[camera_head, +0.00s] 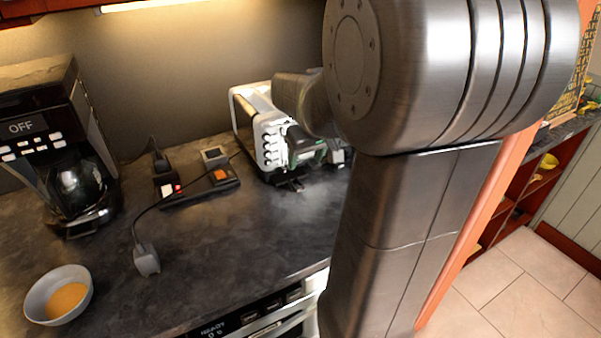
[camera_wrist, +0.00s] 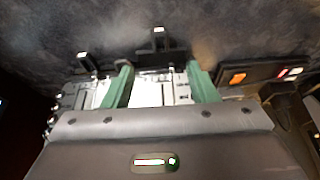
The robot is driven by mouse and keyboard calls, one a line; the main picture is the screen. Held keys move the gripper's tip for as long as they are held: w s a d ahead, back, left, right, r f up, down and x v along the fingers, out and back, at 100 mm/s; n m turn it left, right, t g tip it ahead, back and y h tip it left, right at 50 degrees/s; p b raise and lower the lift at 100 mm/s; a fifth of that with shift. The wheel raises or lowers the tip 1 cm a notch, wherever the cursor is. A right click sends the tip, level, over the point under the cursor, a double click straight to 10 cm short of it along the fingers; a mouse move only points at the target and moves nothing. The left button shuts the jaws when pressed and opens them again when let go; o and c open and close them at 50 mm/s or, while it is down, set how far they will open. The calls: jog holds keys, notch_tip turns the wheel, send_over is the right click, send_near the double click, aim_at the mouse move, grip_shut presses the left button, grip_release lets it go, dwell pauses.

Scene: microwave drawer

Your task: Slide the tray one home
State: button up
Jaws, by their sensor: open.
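A white toaster-like appliance (camera_head: 262,125) with a row of knobs on its front stands at the back of the counter. A dark flat piece (camera_head: 291,184) juts from its low front edge over the counter; it looks like a tray. In the wrist view, a dark piece with an upright tab (camera_wrist: 159,36) sticks out past my fingertips, and a second tab (camera_wrist: 84,60) sits nearer the appliance at left. My gripper (camera_wrist: 160,70) has its green fingers apart, with the appliance's pale front between and behind them. In the head view my gripper (camera_head: 297,150) is close against that front. Finger contact cannot be told.
A power strip (camera_head: 197,185) with a lit orange switch lies left of the appliance, its cord ending in a plug (camera_head: 146,260). A coffee maker (camera_head: 75,150) and a bowl (camera_head: 58,295) stand further left. The counter (camera_head: 215,250) in front is clear.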

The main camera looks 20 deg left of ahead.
aim_at(298, 180)
jog(key=x, duration=1.1)
jog(key=shift+d, duration=0.1)
jog(key=c, duration=1.1)
